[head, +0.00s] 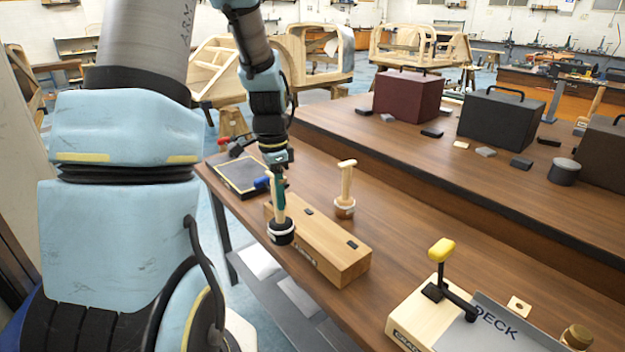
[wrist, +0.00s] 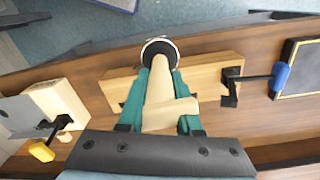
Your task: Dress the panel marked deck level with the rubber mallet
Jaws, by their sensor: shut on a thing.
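My gripper (head: 277,196) is shut on the pale wooden handle of a mallet, its teal fingers on either side of the handle (wrist: 158,85). The mallet's black head with a white band (head: 281,232) hangs lowest, near the left end of a wooden block; I cannot tell whether it touches anything. The head is partly seen in the wrist view (wrist: 160,46). The grey panel marked DECK (head: 500,322) lies on a pale wooden block at the lower right, under a black clamp with a yellow handle (head: 441,250). The panel is cut off by the frame's edge.
A long wooden block (head: 335,255) lies under the gripper. A second mallet with a brown head (head: 345,208) stands just behind it. Dark cases (head: 408,97) stand on the raised bench behind.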

